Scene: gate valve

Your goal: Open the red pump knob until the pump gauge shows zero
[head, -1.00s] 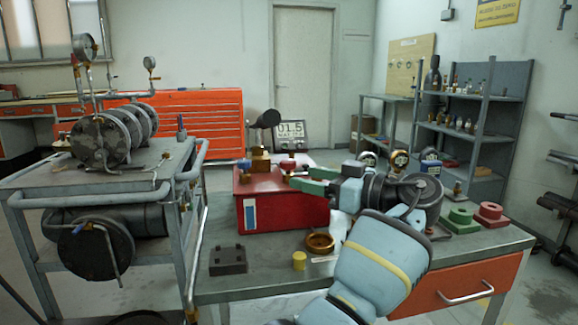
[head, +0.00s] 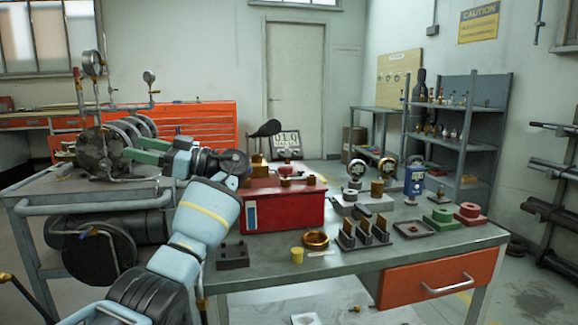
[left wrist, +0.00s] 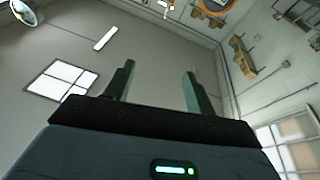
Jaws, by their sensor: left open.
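The pump, a dark cylindrical body (head: 100,152), lies on top of the grey cart at the left in the head view. A round gauge (head: 92,63) stands on a pipe above it, and a smaller gauge (head: 149,77) stands further right. Their dials are not readable. A small reddish piece (head: 76,74) shows on the pipework beside the taller gauge; I cannot tell if it is the red knob. My left gripper (head: 137,149), with green fingers, is open in front of the pump's right side. Its open fingers (left wrist: 155,85) have nothing between them in the left wrist view. My right gripper is out of view.
The workbench (head: 340,265) holds a red box (head: 285,212), a brass ring (head: 316,240), a yellow cylinder (head: 297,256) and several fittings.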

